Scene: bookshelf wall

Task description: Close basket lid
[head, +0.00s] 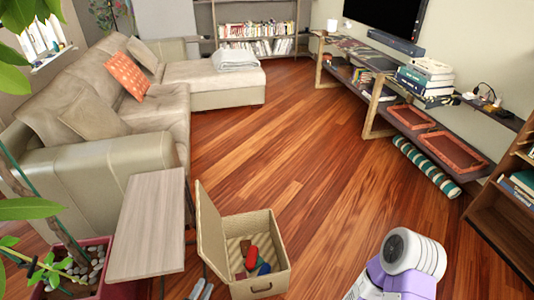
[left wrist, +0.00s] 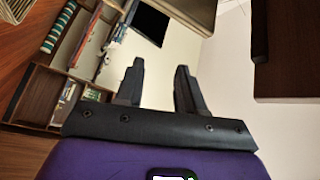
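The beige basket (head: 262,286) stands on the wooden floor at the bottom middle of the head view. Its lid (head: 211,228) is open, standing nearly upright along the basket's left side. Several red, blue and brown items lie inside. My left gripper (head: 203,290) shows at the bottom edge of the head view, just left of the basket and below the lid, apart from the lid. In the left wrist view my left gripper (left wrist: 158,88) has its two dark fingers apart with nothing between them. My right gripper does not show; only part of my right arm does.
A small grey wood-top table (head: 150,225) stands close left of the basket, beside the sofa (head: 85,165). A potted plant is at the lower left. A brown bookcase (head: 500,215) and striped roll (head: 428,167) are at right. The floor beyond the basket is clear.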

